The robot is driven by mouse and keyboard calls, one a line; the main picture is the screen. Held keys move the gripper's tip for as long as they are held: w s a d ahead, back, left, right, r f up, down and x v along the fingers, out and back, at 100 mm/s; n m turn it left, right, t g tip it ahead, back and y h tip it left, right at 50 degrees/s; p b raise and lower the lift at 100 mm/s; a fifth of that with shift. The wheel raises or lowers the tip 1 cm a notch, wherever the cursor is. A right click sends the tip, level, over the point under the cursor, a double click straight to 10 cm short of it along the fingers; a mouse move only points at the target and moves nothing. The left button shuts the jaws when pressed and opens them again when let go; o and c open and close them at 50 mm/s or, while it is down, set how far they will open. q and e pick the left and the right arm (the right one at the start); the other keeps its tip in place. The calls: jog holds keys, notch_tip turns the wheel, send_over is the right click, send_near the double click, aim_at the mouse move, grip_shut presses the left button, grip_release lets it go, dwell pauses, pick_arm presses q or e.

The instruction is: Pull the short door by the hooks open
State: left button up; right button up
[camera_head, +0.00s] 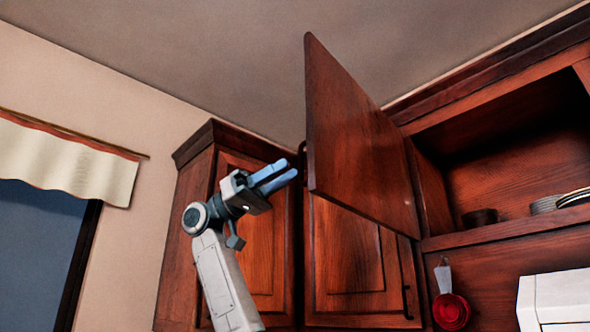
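The short door (355,145) is a reddish-brown wood panel at the upper middle. It stands swung out from the cabinets, with its far edge at the right. A dark handle (302,156) shows at its near left edge, partly hidden behind the panel. Near the hooks, a red utensil (451,311) hangs under the open shelf. My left gripper (291,169) has two blue fingers a little apart, pointing up and right. Its tips are just left of and below the handle, with nothing seen between them. I cannot tell whether they touch the door. My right gripper is out of view.
Closed cabinet doors (345,255) stand behind and below the short door. An open shelf (505,237) at right holds a dark bowl (480,217) and plates (546,204). A white appliance (556,302) is at lower right. A curtained window is at left; the space before the wall is clear.

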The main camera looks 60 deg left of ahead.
pick_arm(q)
jog(key=b+v, duration=0.1)
jog(key=v, duration=0.5)
jog(key=shift+s+a+f, duration=0.15)
jog(key=shift+a+f, duration=0.05)
jog(key=shift+a, duration=0.05)
dwell(0.3)
